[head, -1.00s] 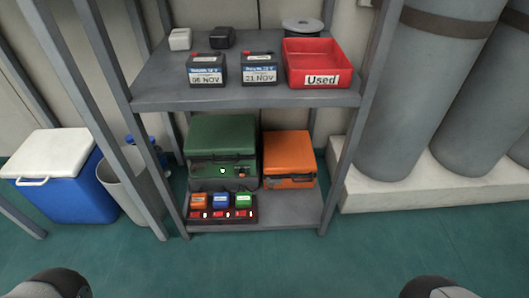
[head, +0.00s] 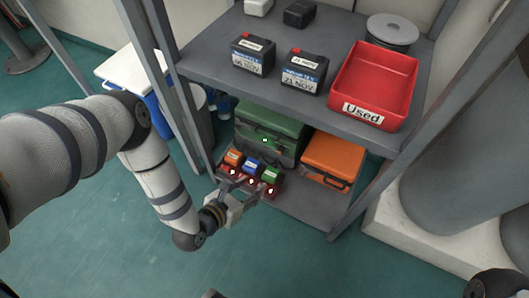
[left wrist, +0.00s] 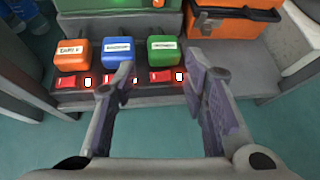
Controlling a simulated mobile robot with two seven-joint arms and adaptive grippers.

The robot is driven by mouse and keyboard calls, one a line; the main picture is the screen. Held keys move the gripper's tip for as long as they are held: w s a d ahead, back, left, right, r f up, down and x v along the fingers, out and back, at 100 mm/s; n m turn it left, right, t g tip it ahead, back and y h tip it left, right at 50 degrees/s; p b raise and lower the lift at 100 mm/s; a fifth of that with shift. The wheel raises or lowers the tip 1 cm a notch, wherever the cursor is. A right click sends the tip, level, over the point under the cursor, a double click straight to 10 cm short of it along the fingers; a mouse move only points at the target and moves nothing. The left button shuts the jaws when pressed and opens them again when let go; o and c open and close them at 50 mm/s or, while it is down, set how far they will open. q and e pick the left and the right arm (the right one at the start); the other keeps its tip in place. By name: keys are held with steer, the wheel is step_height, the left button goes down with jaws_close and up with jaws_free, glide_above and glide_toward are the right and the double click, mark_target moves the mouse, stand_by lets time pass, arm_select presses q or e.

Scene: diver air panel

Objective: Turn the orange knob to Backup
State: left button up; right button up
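I can make out no orange knob and no Backup marking. A small orange block (head: 233,158) with a white label sits at the left of a row on the lower shelf; it also shows in the left wrist view (left wrist: 70,56). A blue block (left wrist: 116,51) and a green block (left wrist: 162,50) sit to its right. Red switches (left wrist: 160,76) with lit indicators line the dark strip in front. My left gripper (head: 243,187) is in front of this row; in the left wrist view its open fingers (left wrist: 158,63) straddle the green block's area, apparently empty.
A green case (head: 270,125) and an orange case (head: 332,157) stand behind on the lower shelf. The upper shelf (head: 215,55) holds two dated batteries and a red "Used" bin (head: 375,80). Shelf posts flank the opening. Grey cylinders stand right.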

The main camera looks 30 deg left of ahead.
mark_target(279, 151)
arm_select(q)
steer(key=shift+n+t, duration=0.8)
steer(key=shift+n, duration=0.1)
steer(key=w+b, duration=0.1)
steer(key=w, duration=0.3)
steer(key=w+d+f+b, duration=0.1)
steer(key=w+b, duration=0.1)
steer(key=w, duration=0.3)
steer(key=w+f+b, duration=0.1)
steer(key=w, duration=0.3)
steer(key=shift+w+d+b, duration=0.2)
steer(key=shift+d+b, duration=0.05)
steer(key=shift+b, duration=0.1)
steer(key=shift+w, duration=0.4)
steer(key=shift+r, duration=0.1)
arm_select(e)
steer(key=f, duration=0.3)
steer(key=shift+a+f, duration=0.25)
steer(key=shift+f, duration=0.15)
arm_select(q)
jaws_close()
